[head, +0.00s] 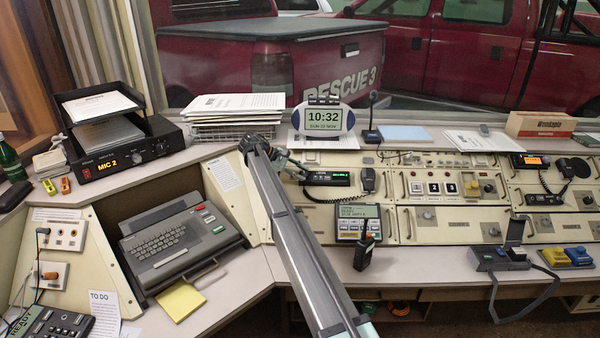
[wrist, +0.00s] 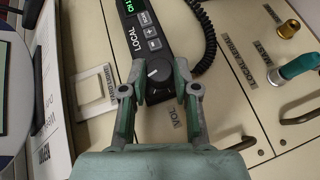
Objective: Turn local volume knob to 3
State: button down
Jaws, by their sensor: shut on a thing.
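The local volume knob (wrist: 158,73) is a grey round knob with a white pointer mark, at the end of the black LOCAL radio unit (wrist: 148,35) in the wrist view. My gripper (wrist: 160,77) is shut on the knob, one finger on each side. The scale numbers around the knob are too small or covered to read. In the head view the radio unit (head: 328,179) shows a green display on the sloped console. My gripper (head: 283,163) is at its left end, and the knob cannot be made out there.
A coiled cord (wrist: 207,35) runs close to the right finger. A teal-handled knob (wrist: 298,66) and a brass knob (wrist: 288,29) stand to the right in the wrist view. A clock (head: 323,119) and a wire tray of papers (head: 235,113) stand behind my gripper.

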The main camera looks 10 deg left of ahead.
jog(key=shift+g, duration=0.3)
jog(key=c, duration=0.9)
grip_release()
jog(key=shift+d, duration=0.1)
jog(key=shift+o, duration=0.2)
jog(key=shift+r, duration=0.1)
notch_tip(320, 180, up, 10)
